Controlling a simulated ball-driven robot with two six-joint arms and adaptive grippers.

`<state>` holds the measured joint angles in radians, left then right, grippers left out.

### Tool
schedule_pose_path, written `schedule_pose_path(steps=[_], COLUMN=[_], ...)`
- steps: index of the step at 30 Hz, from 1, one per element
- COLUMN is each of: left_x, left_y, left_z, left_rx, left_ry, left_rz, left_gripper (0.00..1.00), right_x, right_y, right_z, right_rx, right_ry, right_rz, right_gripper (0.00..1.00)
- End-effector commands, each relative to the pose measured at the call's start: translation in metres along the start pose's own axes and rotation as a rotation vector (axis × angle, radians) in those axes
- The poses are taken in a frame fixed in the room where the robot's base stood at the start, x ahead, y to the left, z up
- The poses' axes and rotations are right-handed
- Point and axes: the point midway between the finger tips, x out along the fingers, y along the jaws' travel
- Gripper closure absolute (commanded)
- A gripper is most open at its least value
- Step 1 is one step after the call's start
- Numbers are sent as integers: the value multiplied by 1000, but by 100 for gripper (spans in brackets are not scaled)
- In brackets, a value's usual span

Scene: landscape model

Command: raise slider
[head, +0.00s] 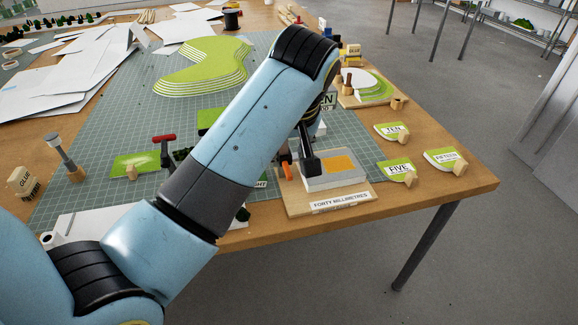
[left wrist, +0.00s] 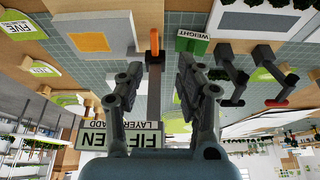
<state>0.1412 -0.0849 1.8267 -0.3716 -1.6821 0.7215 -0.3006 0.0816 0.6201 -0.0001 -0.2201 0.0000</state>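A small orange piece (head: 287,171), which looks like the slider, sits by a dark upright post on the wooden board labelled FORTY MILLIMETRES (head: 342,200). It also shows in the left wrist view (left wrist: 154,42), at the end of the grey post (left wrist: 154,75). My left gripper (head: 298,160) reaches down over this board. In the left wrist view its two fingers (left wrist: 156,68) are apart, one on each side of the post, with visible gaps. Whether they touch the slider cannot be told. My left arm hides part of the board in the head view. My right gripper is not in view.
A grey block with an orange top (head: 340,164) stands on the same board. Green label pieces (head: 399,169) lie right, near the table edge. A layered green model (head: 203,65) stands behind.

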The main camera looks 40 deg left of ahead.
Motion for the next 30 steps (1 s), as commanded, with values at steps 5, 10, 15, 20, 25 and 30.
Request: schedule_pose_path(steps=[5, 10, 15, 20, 25, 30], left_x=[5, 33, 68, 93, 105, 106], left_y=[12, 10, 10, 10, 10, 10], left_z=[-9, -9, -9, -8, -9, -9], left_rx=[-49, -47, -46, -47, -47, -47], left_ry=[4, 4, 4, 4, 4, 4], left_rz=[-13, -15, -13, -13, -10, -10], left_gripper=[63, 63, 63, 63, 63, 63], right_x=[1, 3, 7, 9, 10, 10], right_y=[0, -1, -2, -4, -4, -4], right_z=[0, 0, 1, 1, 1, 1], right_rx=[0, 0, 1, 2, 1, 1], right_ry=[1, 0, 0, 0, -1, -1], right_rz=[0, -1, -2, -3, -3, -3], right_gripper=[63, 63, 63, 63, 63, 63])
